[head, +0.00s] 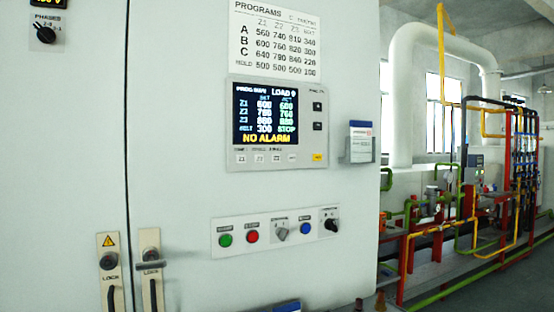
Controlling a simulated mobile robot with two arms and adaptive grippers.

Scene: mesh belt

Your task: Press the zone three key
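A control panel (234,128) is mounted on a pale cabinet door, with a lit screen (268,118) showing rows Z1, Z2, Z3 and a belt row, and "NO ALARM" below. A row of small pale keys runs under the screen. The third key from the left (276,158) appears to be the Z3 key; its print is small. The Z1 key (241,159) and Z2 key (259,158) are to its left. Another pale key (293,157) and a yellow key (318,157) are to its right. Neither of my grippers is in view.
A lower plate has a green button (225,240), a red button (252,237), a blue button (305,229) and two rotary switches. A small holder (359,148) juts out at the cabinet's right edge. A door handle (150,264) projects at lower left. Pipework stands behind, right.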

